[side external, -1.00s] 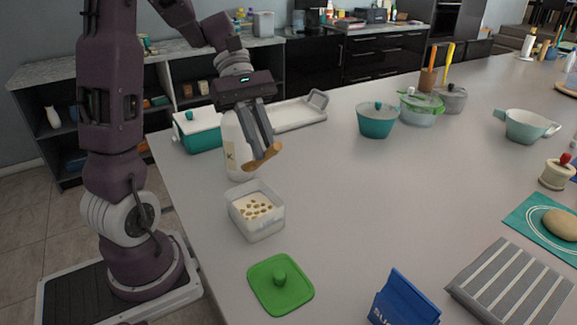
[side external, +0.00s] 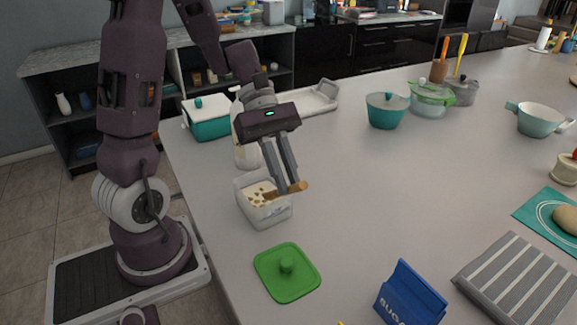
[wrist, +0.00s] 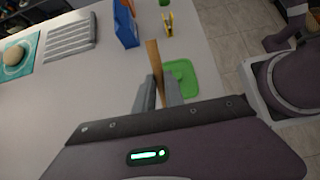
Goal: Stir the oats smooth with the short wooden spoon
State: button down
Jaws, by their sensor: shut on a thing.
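My gripper (side external: 287,188) is shut on the short wooden spoon (side external: 301,187), which lies nearly level across its fingertips. In the wrist view the spoon (wrist: 154,58) sticks out past the fingers (wrist: 161,92). The clear square container (side external: 266,216) stands on the counter below and left of the fingertips, with pale oats (side external: 256,195) and darker lumps inside. The spoon's left end overlaps the container's rim in the picture; I cannot tell whether it touches the oats. The container does not show in the wrist view.
A white bottle (side external: 246,150) is close behind the gripper, beside a teal box (side external: 207,119). A teal bowl (side external: 386,112) stands farther back. The middle counter is clear.

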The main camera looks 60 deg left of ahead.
jog(key=shift+a+f, duration=2.65)
jog(key=shift+a, duration=0.05)
